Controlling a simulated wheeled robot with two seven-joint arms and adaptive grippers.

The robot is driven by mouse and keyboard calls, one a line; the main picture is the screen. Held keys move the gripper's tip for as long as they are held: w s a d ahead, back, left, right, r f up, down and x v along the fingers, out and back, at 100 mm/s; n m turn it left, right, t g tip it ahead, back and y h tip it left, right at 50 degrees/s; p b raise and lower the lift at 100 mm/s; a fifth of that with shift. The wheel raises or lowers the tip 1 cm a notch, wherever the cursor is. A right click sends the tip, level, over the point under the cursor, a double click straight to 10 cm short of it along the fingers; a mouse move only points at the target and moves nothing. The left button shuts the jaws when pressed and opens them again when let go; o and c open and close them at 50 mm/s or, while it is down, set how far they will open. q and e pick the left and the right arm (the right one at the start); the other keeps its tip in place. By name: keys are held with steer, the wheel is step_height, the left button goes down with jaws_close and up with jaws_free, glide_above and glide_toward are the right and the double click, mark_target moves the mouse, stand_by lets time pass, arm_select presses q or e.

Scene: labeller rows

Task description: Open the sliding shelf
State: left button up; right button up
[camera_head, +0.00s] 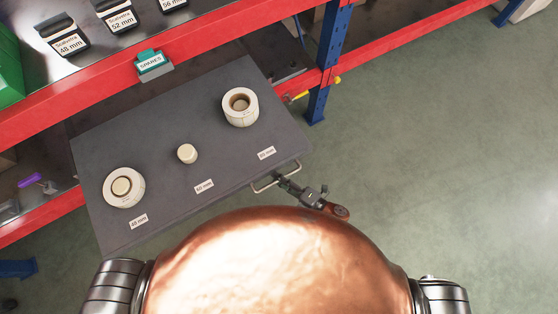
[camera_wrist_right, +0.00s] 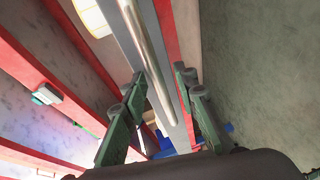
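The sliding shelf (camera_head: 150,150) is a dark grey board standing out from the red rack, above the floor. Its metal bar handle (camera_head: 275,179) is on the front edge, near the right end. In the right wrist view the handle (camera_wrist_right: 148,50) runs as a pale bar between the fingers. My right gripper (camera_head: 284,181) is at the handle. In the wrist view its green-sided fingers (camera_wrist_right: 160,88) are apart, one on each side of the bar, with gaps visible. My left gripper is not in view.
Two label rolls (camera_head: 240,107) (camera_head: 124,187) and a small roll (camera_head: 187,154) sit on the shelf by size labels. A green-topped tag (camera_head: 151,64) is on the red beam (camera_head: 200,65) above. A blue post (camera_head: 326,60) stands at right. Floor (camera_head: 440,150) there is clear.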

steer(key=v, duration=1.2)
steer(key=w+d+f+m+t+h+p, duration=0.1)
steer(key=d+f+m+h+p, duration=0.3)
steer(key=d+f+m+h, duration=0.7)
steer(key=s+d+f+m+g+h+p, duration=0.1)
steer(key=s+d+f+m+g+p, duration=0.2)
steer(key=s+d+f+m, duration=0.75)
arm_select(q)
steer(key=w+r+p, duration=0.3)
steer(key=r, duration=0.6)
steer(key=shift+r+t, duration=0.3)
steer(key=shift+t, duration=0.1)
arm_select(e)
steer(key=s+d+f+m+g, duration=0.1)
steer(key=s+f, duration=0.3)
steer(key=s, duration=0.5)
steer(key=s+d+f+m+g+h, duration=0.1)
steer(key=s+d+f+m+g, duration=0.1)
steer(key=s, duration=0.7)
steer(key=s+d+f+m+g, duration=0.2)
steer(key=s+f, duration=0.4)
steer(key=s, duration=0.3)
steer(key=shift+f+m+g+h, duration=0.3)
steer(key=shift+f+m+g, duration=0.05)
steer(key=shift+g, duration=0.35)
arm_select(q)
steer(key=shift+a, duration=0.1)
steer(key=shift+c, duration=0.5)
